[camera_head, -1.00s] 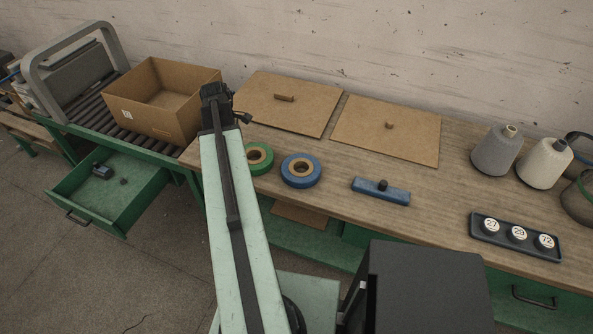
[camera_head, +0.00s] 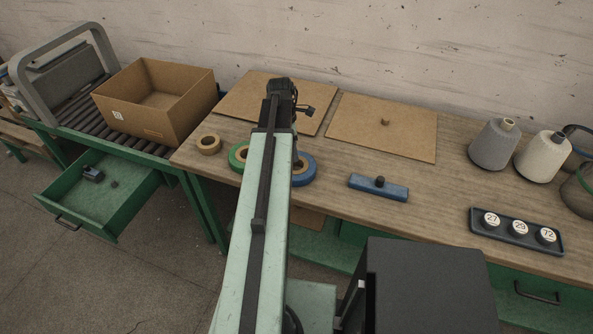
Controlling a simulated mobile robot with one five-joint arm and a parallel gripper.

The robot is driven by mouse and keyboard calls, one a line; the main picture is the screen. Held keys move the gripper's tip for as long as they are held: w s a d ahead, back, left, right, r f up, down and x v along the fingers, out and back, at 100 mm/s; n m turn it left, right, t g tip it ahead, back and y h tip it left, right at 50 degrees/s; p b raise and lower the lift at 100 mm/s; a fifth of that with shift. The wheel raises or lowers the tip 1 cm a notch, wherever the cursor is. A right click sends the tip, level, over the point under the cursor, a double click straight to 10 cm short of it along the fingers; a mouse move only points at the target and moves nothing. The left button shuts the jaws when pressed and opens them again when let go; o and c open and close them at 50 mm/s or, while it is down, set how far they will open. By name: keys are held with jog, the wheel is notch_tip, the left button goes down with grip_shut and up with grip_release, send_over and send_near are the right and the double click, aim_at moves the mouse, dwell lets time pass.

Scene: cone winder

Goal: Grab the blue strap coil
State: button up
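The blue strap coil (camera_head: 307,172) lies flat on the wooden workbench, near its front edge. It has a brown core. My arm crosses in front of it and hides its left part, so mainly its right side shows.
A green coil (camera_head: 236,158) lies just left, partly behind my arm, with a brown tape roll (camera_head: 209,144) beyond it. A blue bar with a knob (camera_head: 378,188) lies to the right. Cardboard panels (camera_head: 381,127) lie behind. An open box (camera_head: 158,103) stands on rollers at left.

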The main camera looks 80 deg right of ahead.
jog(key=f+b, duration=0.2)
jog(key=f, duration=0.1)
jog(key=f+b, duration=0.1)
jog(key=shift+s+d+f+b, duration=0.1)
jog(key=shift+s+f+b, duration=0.15)
jog(key=shift+f+b, duration=0.1)
jog(key=shift+r, duration=0.2)
jog(key=shift+c, duration=0.6)
grip_shut()
